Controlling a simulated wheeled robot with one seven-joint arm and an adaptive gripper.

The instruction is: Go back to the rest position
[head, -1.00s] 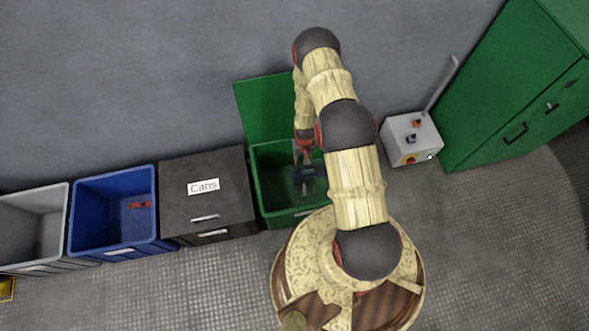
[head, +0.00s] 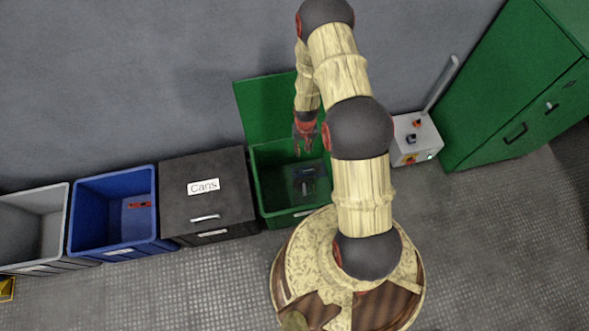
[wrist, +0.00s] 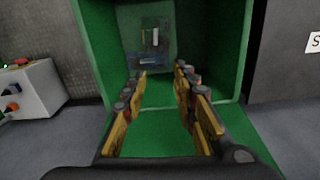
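My gripper (head: 305,144) is above the back part of the open green bin (head: 288,218) in the head view. In the wrist view my gripper (wrist: 160,88) has its two fingers spread apart with nothing between them. The green bin (wrist: 107,62) shows beyond the fingers, its open lid towards the camera. Inside the bin lies a dark object with a pale part (head: 305,182), apart from the gripper. It also shows in the wrist view, as a dark and pale shape (wrist: 150,38) at the bin's bottom, too small to identify.
A closed black bin labelled "Cans" (head: 180,215), a blue bin (head: 110,237) holding a red item (head: 139,205) and a grey bin (head: 35,240) stand to the left. A grey control box (head: 424,140) with a lever and a green cabinet (head: 500,115) stand to the right.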

